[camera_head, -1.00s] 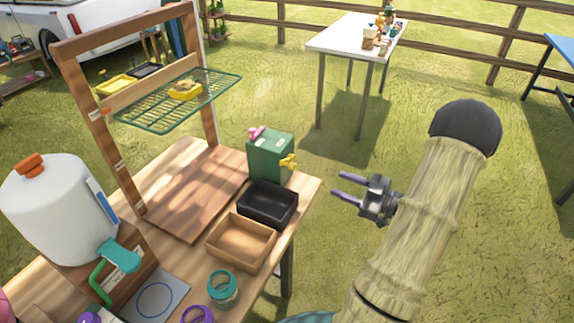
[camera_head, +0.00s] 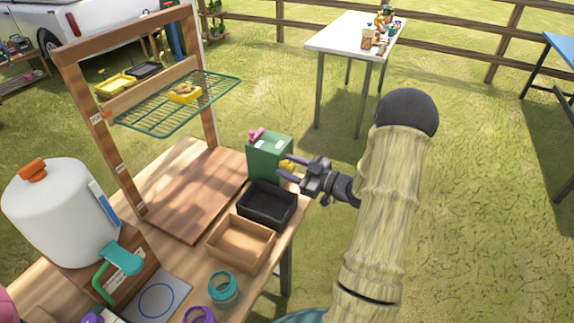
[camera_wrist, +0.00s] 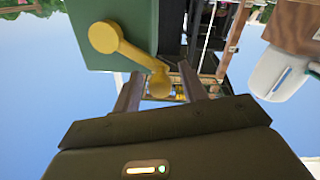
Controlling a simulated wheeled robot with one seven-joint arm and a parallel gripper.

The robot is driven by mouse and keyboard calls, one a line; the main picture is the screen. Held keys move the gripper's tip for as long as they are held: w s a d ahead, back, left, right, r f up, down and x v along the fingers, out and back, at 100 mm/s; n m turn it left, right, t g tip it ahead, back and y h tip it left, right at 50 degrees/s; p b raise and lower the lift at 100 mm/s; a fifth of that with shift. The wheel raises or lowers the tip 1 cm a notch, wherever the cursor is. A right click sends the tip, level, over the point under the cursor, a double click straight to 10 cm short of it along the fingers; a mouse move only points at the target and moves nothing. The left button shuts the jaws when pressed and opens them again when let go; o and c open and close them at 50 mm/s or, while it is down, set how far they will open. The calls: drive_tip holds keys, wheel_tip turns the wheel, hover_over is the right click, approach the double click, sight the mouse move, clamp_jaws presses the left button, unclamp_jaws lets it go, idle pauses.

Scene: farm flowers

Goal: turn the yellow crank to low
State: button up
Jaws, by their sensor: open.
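The yellow crank (camera_wrist: 130,50) sits on the side of a green box (camera_head: 266,158) at the table's right corner. In the wrist view the crank slants from a round hub at upper left down to a knob at lower right. My gripper (camera_head: 286,166) is open beside the box's right side. In the wrist view the crank's knob lies between the two fingers (camera_wrist: 162,92); I cannot tell whether they touch it. In the head view the fingers partly hide the crank. A pink knob (camera_head: 256,134) is on top of the box.
A black tray (camera_head: 268,222) and a wooden tray (camera_head: 212,246) stand in front of the green box. A wooden frame with a green wire rack (camera_head: 150,122) rises behind. A white dispenser (camera_head: 60,215) stands at left. Open grass lies to the right.

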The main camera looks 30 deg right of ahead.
drive_tip(key=shift+w+a, duration=0.3)
drive_tip(key=shift+w, duration=0.15)
drive_tip(key=shift+c, duration=0.3)
clamp_jaws()
drive_tip(key=shift+d+f, duration=0.1)
drive_tip(key=shift+f, duration=0.05)
